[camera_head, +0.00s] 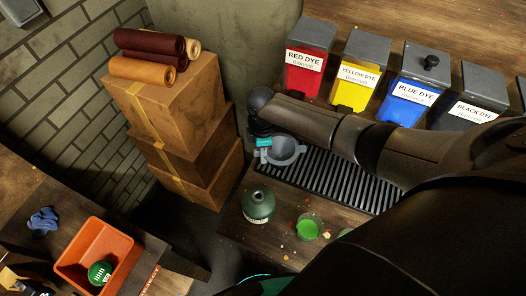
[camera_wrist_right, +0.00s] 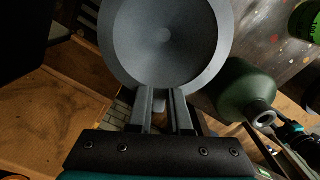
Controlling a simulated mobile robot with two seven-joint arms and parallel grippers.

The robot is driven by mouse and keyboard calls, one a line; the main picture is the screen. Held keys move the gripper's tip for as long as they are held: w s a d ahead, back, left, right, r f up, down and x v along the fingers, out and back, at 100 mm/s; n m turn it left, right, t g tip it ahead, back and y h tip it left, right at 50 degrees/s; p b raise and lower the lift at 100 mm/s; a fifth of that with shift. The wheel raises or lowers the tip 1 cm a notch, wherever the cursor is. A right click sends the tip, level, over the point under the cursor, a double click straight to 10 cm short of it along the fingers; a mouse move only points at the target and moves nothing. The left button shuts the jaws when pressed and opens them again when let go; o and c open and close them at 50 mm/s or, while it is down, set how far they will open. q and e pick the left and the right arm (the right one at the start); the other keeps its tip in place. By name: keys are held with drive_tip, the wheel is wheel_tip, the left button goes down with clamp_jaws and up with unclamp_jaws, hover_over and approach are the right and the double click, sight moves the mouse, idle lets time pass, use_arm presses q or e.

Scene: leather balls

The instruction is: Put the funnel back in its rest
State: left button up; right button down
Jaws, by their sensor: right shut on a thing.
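The grey funnel (camera_head: 284,151) is held out at the end of my right arm, above the near-left end of the black slatted grate. My right gripper (camera_head: 264,148) is shut on the funnel's edge. In the right wrist view the two fingers of the gripper (camera_wrist_right: 164,95) pinch a small tab on the rim of the funnel (camera_wrist_right: 165,40), whose round face fills the top middle. I cannot make out the funnel's rest in either view.
A green bottle (camera_head: 258,205) and a cup of green liquid (camera_head: 308,227) stand in front of the grate (camera_head: 336,182). Dye bins, including the red one (camera_head: 304,70), line the back. Stacked boxes (camera_head: 180,120) stand left. An orange crate (camera_head: 95,250) sits lower left.

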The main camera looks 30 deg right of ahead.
drive_tip(key=shift+f+b, duration=0.35)
drive_tip(key=shift+f, duration=0.2)
idle(0.4)
drive_tip(key=c, duration=0.8)
unclamp_jaws()
drive_tip(key=shift+o, duration=0.2)
wheel_tip(320, 180, up, 15)
drive_tip(key=p, duration=0.1)
drive_tip(key=shift+r+p, duration=0.15)
drive_tip(key=shift+p, duration=0.2)
drive_tip(key=shift+a, duration=0.1)
